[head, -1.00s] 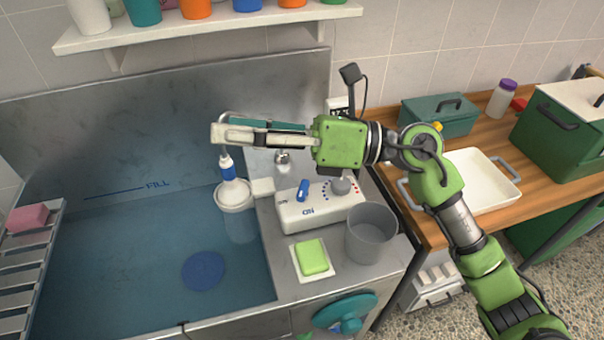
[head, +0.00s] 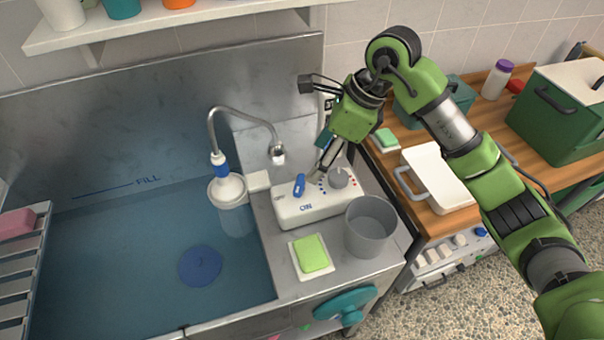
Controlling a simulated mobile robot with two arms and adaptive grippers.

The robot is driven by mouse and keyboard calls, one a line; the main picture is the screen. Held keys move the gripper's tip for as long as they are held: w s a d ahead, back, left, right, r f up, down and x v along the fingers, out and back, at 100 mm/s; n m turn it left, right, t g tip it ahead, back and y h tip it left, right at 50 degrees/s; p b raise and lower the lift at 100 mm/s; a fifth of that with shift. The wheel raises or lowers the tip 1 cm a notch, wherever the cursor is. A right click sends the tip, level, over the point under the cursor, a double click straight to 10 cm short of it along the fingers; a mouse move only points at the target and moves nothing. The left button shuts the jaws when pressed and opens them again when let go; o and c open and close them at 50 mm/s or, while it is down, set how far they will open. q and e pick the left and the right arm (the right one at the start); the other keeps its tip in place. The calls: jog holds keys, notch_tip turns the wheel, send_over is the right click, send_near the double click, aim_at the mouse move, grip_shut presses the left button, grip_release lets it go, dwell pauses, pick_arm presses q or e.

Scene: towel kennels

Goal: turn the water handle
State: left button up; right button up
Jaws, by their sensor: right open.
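A white control box (head: 305,208) marked ON stands on the steel counter right of the basin. It carries a small blue handle (head: 299,186) and a round grey knob (head: 340,177) with red and blue dots around it. Which of these is the water handle is not labelled. My right gripper (head: 332,167) points down over the back of the box, close to the knob and right of the blue handle. It is open and empty; whether it touches the box I cannot tell. My left gripper is not in view.
The basin (head: 130,255) holds water with a blue disc (head: 200,265). A grey cup (head: 370,228) and a green sponge (head: 311,253) stand just in front of the box. A teal wheel (head: 345,305) is on the counter's front. A white tray (head: 440,180) lies on the wooden table.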

aim_at(300, 182)
jog(key=p+x, duration=0.2)
jog(key=x, duration=0.5)
jog(key=shift+a+f, duration=0.3)
jog(key=shift+f, duration=0.05)
jog(key=shift+a+f, duration=0.25)
jog(key=shift+f, duration=0.45)
jog(key=c, duration=1.1)
